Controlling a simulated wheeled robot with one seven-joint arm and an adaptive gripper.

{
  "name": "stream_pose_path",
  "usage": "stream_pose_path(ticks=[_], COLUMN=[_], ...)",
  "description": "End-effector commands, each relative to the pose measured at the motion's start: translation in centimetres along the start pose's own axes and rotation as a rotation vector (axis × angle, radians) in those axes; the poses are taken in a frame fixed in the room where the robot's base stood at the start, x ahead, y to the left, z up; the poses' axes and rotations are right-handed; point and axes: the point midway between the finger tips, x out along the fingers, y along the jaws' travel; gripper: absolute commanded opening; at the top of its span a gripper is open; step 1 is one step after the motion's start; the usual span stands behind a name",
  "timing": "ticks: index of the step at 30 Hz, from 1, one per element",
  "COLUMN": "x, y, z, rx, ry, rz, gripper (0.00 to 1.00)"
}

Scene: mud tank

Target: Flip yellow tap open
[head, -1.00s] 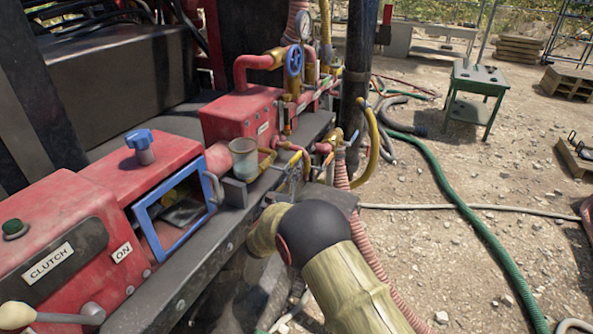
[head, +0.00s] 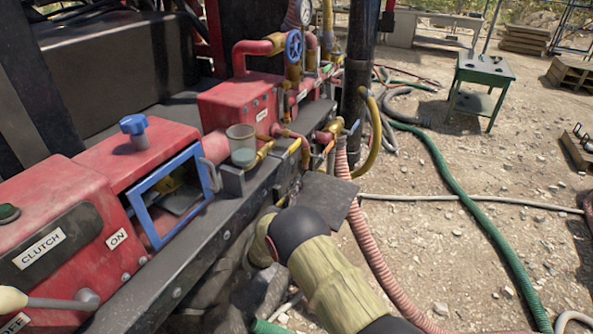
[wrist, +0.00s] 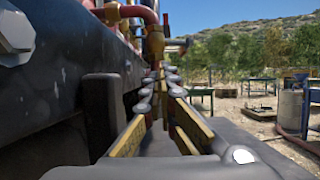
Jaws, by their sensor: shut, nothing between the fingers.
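Several brass-yellow fittings sit along the red pipework; I cannot tell for sure which is the yellow tap. One yellow fitting (head: 264,153) is beside the clear cup, and a yellow curved hose (head: 374,140) hangs further right. In the wrist view my gripper (wrist: 166,72) points along the side of the dark ledge, its fingers shut and empty. Ahead of the fingertips is a brass fitting (wrist: 155,43) under a red pipe (wrist: 130,12); they line up in the picture, but contact is unclear.
The dark ledge (head: 200,250) runs close along my arm's left. A ribbed pink hose (head: 368,245) hangs right of my arm; open gravel lies further right.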

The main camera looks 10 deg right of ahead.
Motion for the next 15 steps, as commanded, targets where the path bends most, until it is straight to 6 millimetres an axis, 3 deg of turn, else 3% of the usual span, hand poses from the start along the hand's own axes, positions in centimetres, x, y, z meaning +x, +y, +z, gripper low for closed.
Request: stream_pose_path(ticks=[6,15], x=[-0.9,-1.1], y=[0.0,0.0], z=[-2.1,-2.5], rx=[0.000,0.001], ry=[0.000,0.000], rz=[0.001,0.000], gripper=[0.00,0.00])
